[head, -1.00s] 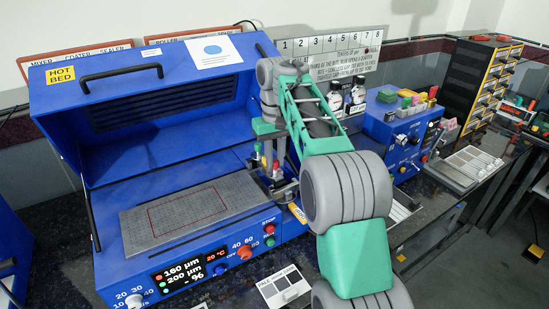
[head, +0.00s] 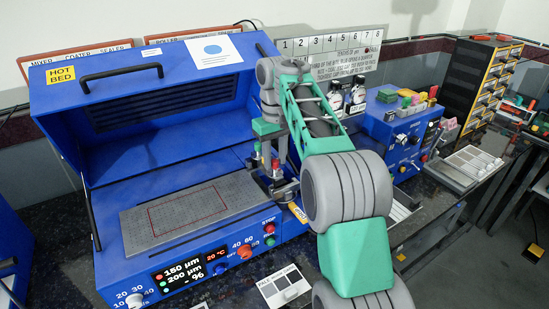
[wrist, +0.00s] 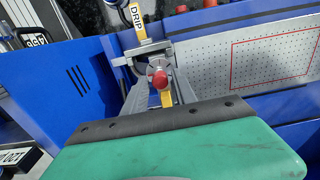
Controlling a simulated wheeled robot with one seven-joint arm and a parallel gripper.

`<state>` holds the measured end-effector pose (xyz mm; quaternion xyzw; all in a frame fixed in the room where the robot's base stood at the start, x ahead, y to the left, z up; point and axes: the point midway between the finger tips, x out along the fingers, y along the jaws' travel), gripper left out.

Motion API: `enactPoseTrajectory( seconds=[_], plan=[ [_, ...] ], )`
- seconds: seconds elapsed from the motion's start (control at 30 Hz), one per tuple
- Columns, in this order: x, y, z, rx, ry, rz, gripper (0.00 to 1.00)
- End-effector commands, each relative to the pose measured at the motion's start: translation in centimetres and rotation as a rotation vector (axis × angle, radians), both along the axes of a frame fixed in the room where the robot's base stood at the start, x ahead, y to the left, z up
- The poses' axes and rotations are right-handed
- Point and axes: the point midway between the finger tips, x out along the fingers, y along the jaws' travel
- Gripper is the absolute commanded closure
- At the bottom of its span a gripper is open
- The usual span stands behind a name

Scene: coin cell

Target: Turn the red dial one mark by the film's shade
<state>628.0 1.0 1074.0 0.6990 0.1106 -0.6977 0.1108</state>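The red dial (wrist: 158,79) shows its round red cap on the metal coating applicator in the wrist view. My gripper (wrist: 157,88) reaches over it with one grey finger on each side. The fingers appear shut on the dial's body, though the contact is partly hidden. In the head view my gripper (head: 272,168) is at the right end of the grey perforated bed (head: 140,228). The display (head: 183,270) reads 150 µm by the red dot and 200 µm by the green dot. A shade card (head: 285,287) lies at the front. I see no clear film in the red outline.
The blue hot bed's raised hood (head: 60,105) stands behind and left of my gripper.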

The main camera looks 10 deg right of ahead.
Motion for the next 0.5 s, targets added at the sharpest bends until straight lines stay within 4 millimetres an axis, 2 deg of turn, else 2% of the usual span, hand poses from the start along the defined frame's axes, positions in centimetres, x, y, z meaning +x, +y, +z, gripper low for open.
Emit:
enactPoseTrajectory(
  seconds=[0.1, 0.33, 0.5],
  plan=[
    [0.0, 0.0, 0.0, 0.0, 0.001, 0.0, 0.58],
    [0.0, 0.0, 0.0, 0.0, 0.001, 0.0, 0.58],
    [0.0, 0.0, 1.7, 0.0, 0.001, 0.0, 0.58]
  ],
)
